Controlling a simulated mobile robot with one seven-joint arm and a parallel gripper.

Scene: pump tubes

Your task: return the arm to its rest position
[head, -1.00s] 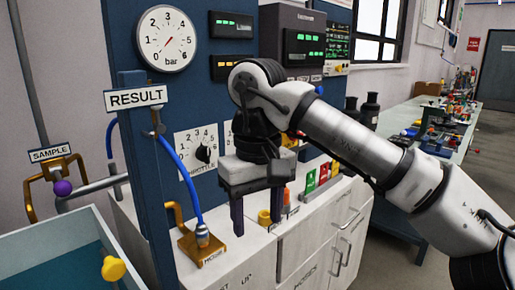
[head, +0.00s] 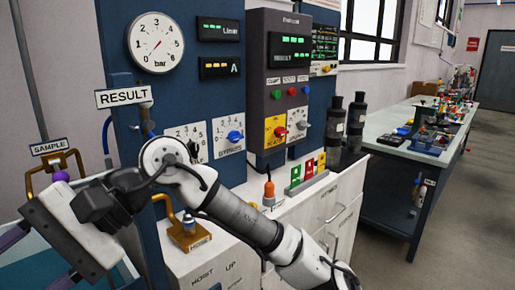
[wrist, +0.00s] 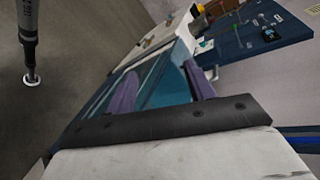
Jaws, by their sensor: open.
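My gripper (head: 36,264) is at the lower left of the head view, tilted, with its two purple fingers apart and nothing between them. My white and grey arm (head: 240,215) reaches from the bottom right across the front of the white cabinet.
The SAMPLE holder (head: 55,168) is close to my gripper. Two black bottles (head: 356,123) stand right. A cluttered bench (head: 395,170) is further right; the floor before it is clear.

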